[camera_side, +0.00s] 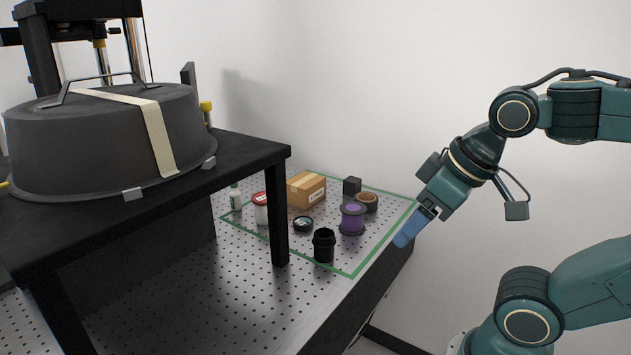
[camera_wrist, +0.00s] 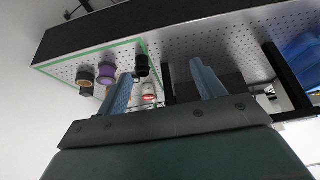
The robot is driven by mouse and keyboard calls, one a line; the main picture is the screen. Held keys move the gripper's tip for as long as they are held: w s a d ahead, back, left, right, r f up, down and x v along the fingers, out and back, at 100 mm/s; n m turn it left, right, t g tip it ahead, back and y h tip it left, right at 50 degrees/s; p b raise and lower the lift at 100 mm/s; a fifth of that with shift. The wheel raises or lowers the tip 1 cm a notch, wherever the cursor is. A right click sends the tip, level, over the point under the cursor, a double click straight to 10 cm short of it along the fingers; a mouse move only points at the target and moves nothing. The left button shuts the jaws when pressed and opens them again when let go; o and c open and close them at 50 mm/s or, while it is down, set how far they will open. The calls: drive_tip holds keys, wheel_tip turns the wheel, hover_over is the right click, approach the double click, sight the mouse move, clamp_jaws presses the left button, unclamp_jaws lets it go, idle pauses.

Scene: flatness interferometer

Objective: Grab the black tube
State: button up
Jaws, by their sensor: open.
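The black tube (camera_side: 324,246) stands upright on the perforated bench near its front edge, inside the green outline. It also shows in the wrist view (camera_wrist: 142,66), close to the tip of the left finger. My gripper (camera_side: 405,236) has blue fingers and hangs tilted down to the left, beyond the bench's right edge, in the side view. It is to the right of the tube and apart from it. In the wrist view my gripper (camera_wrist: 162,71) has its two fingers spread wide, with nothing held between them.
A purple spool (camera_side: 352,218) stands right behind the tube, with a brown tape roll (camera_side: 367,202) and black block (camera_side: 352,186) beyond. A black round container (camera_side: 303,224), red-lidded jar (camera_side: 261,209), green-white bottle (camera_side: 235,197) and cardboard box (camera_side: 306,189) stand nearby. A black table leg (camera_side: 279,215) rises left of the tube.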

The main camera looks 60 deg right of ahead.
drive_tip(key=m+g, duration=0.6)
drive_tip(key=m, duration=1.2)
hover_over(323, 236)
drive_tip(key=shift+f, duration=2.85)
drive_tip(key=shift+s+f, duration=0.1)
drive_tip(key=shift+f, duration=4.2)
drive_tip(key=shift+f, duration=2.6)
